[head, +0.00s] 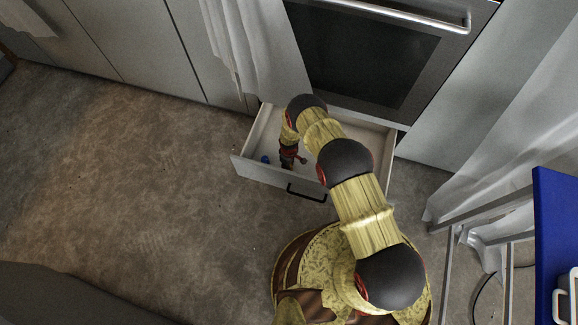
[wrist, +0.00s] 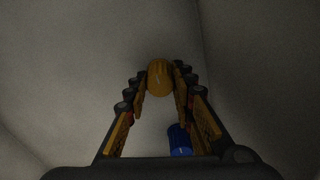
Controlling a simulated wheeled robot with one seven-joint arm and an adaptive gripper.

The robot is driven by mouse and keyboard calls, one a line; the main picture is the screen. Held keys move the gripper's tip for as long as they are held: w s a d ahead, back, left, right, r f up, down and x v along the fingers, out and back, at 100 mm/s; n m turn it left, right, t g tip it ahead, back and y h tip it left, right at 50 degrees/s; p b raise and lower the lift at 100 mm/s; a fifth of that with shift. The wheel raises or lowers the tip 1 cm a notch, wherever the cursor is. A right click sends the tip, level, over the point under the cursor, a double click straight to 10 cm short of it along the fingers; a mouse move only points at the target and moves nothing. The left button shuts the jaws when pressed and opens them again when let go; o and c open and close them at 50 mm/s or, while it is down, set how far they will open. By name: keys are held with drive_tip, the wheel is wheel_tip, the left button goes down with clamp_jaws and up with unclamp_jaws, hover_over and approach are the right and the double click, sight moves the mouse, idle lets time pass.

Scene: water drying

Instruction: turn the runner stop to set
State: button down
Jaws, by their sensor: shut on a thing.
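A rounded yellow-orange knob (wrist: 159,76) sits between my fingertips in the wrist view. It looks like the runner stop, but no label or mark shows to tell its setting. My gripper (wrist: 160,84) is shut on it, one finger on each side. In the head view my gripper (head: 287,163) points down inside the open drawer (head: 240,168), near its left side. The knob is hidden there behind my gripper and arm.
A small blue cylinder (wrist: 179,139) lies close beside my right finger; it also shows in the drawer (head: 265,159). The drawer front has a black handle (head: 307,193). The oven (head: 365,65) stands above. Floor at left is clear.

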drive_tip(key=c, duration=1.5)
unclamp_jaws()
wheel_tip(320, 180, up, 12)
